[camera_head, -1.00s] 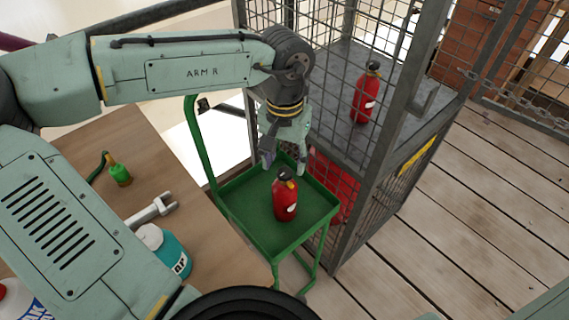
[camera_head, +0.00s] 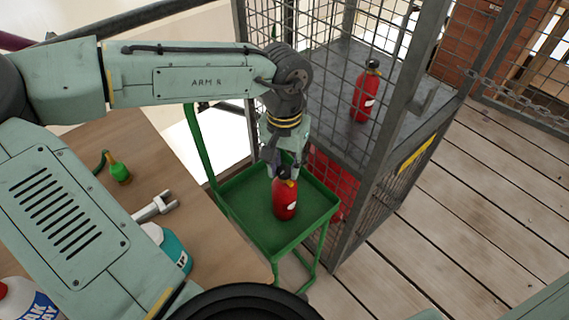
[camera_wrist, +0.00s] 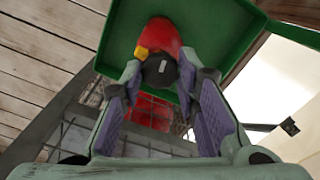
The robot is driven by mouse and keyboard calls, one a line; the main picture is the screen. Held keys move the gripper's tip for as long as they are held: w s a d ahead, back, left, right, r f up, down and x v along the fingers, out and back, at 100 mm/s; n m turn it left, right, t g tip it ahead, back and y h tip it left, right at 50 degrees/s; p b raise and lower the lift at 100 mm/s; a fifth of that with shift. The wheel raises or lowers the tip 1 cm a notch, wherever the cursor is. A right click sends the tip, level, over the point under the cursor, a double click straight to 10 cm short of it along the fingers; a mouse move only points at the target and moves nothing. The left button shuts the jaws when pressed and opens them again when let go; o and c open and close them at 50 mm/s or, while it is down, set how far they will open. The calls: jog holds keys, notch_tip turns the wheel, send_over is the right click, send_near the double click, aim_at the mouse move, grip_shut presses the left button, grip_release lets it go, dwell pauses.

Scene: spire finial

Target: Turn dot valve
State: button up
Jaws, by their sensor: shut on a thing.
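A red canister (camera_head: 284,200) with a black valve top (camera_head: 284,174) and a pale label stands upright in the green tray (camera_head: 250,232). In the wrist view the black valve top (camera_wrist: 160,72) carries a white mark, and a yellow piece sits beside it on the red body (camera_wrist: 166,38). My gripper (camera_head: 284,168) is over the canister from above, its two fingers shut on the valve top. The purple finger pads show in the wrist view. A second red canister (camera_head: 364,97) stands upright inside the wire cage, apart from my gripper.
The wire cage (camera_head: 395,130) stands close right of the tray. Plank floor (camera_head: 440,240) is open at right.

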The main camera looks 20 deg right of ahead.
aim_at(285, 170)
jog(key=c, duration=0.4)
jog(key=shift+d+r+m+p, duration=0.1)
jog(key=shift+m+p, duration=0.7)
jog(key=shift+m, duration=0.1)
jog(key=shift+c, duration=0.2)
jog(key=shift+m+p, duration=0.3)
jog(key=shift+m, duration=0.2)
jog(key=o, duration=1.2)
jog(key=shift+c, duration=0.2)
notch_tip(285, 170, up, 12)
